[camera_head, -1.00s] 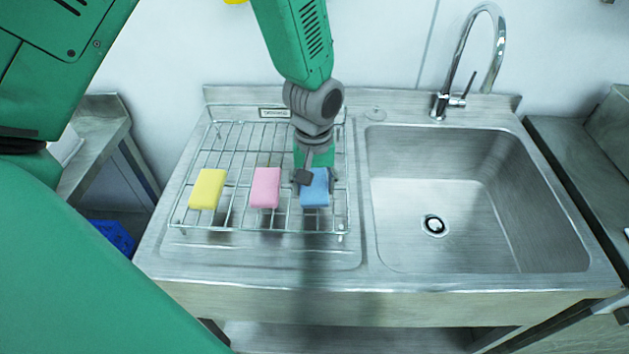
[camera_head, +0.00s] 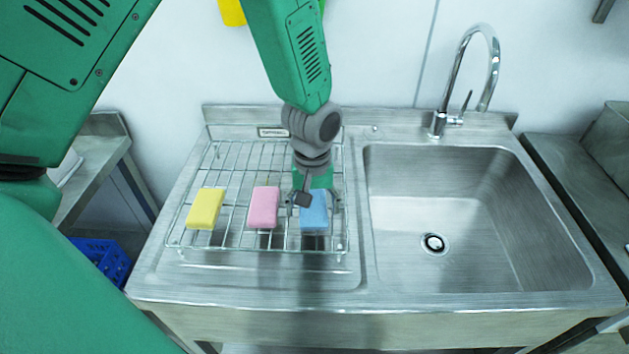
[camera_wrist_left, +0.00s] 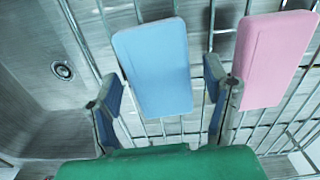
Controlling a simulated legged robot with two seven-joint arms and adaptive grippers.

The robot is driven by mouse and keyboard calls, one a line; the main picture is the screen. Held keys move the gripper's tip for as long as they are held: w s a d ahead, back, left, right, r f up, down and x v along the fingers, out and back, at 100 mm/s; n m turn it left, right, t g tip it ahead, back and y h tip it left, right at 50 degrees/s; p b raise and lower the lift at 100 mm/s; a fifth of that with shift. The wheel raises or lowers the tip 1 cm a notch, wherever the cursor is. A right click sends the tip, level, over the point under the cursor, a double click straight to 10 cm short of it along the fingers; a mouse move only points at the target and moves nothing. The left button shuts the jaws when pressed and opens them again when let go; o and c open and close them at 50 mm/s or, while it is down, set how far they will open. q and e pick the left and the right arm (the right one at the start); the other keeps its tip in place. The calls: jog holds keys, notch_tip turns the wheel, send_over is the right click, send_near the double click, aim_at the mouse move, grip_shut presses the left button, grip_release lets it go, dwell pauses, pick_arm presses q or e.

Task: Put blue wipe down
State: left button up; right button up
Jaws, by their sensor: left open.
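The blue wipe (camera_head: 314,210) rests on the wire rack (camera_head: 228,156), at the right end of a row of three wipes. My left gripper (camera_head: 314,200) is at the blue wipe, its fingers on either side of it. In the left wrist view the blue wipe (camera_wrist_left: 155,65) lies beyond and between the two open fingers (camera_wrist_left: 162,95), with gaps on both sides. The pink wipe (camera_head: 264,207) lies just left of it in the head view and close to one finger in the wrist view. My right gripper is not in view.
A yellow wipe (camera_head: 205,208) lies at the left of the rack. The empty sink basin (camera_head: 480,205) is to the right, with a tall faucet (camera_head: 466,75) behind it. A blue crate (camera_head: 103,258) stands low at the left.

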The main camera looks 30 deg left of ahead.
aim_at(314, 206)
pick_arm(q)
notch_tip(314, 206, up, 14)
jog(key=shift+w, duration=0.25)
jog(key=shift+f, duration=0.2)
dwell(0.4)
